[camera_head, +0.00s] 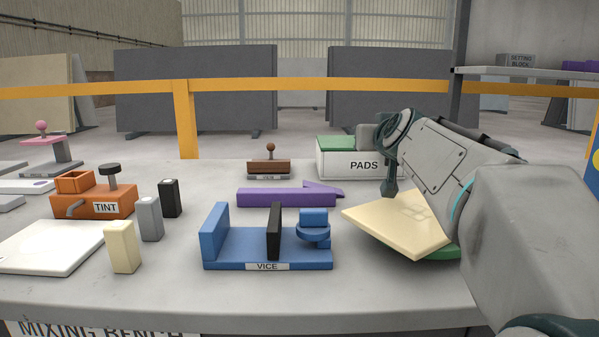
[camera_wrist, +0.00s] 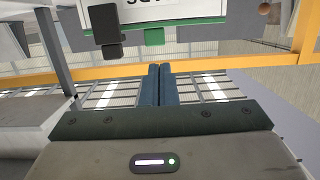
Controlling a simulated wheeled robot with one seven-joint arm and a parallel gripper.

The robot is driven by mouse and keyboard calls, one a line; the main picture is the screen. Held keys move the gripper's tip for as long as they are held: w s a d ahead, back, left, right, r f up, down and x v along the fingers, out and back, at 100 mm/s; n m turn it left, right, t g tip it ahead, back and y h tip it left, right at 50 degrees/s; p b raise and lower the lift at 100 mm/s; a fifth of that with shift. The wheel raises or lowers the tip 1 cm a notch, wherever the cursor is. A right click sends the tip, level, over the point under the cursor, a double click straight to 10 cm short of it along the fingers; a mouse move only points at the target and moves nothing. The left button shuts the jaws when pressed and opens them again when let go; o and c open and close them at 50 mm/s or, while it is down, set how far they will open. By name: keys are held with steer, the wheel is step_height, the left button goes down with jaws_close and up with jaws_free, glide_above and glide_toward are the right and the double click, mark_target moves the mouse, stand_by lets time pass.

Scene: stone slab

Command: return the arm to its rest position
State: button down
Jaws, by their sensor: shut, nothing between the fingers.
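My arm reaches in from the right in the head view, bent over the right end of the bench. In the wrist view the two blue-grey fingers of my gripper (camera_wrist: 160,70) lie side by side, shut and empty. They point towards the yellow rail and far windows, and the wrist picture is upside down.
The bench holds a blue vice (camera_head: 221,252), a purple piece (camera_head: 270,198), an orange TINT box (camera_head: 75,203), several small blocks, a white slab (camera_head: 48,246) and a brown stamp (camera_head: 269,167). The PADS box (camera_head: 345,164) is close to the arm. A shelf (camera_head: 530,73) is at the right.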

steer(key=s+a+r+g+p, duration=0.1)
steer(key=s+g+p, duration=0.3)
steer(key=s+p, duration=0.6)
steer(key=s+a+r+g+p, duration=0.1)
steer(key=s+a+g+p, duration=0.2)
steer(key=s+p, duration=0.7)
steer(key=s+a+r+g+y+p, duration=0.1)
steer(key=s+g+p, duration=0.5)
steer(key=p, duration=1.1)
steer(key=s+a, duration=0.1)
steer(key=s, duration=0.3)
steer(key=shift+s+a+r+n, duration=0.2)
steer(key=shift+a+r+n, duration=0.1)
steer(key=shift+a, duration=0.1)
steer(key=shift+d, duration=0.1)
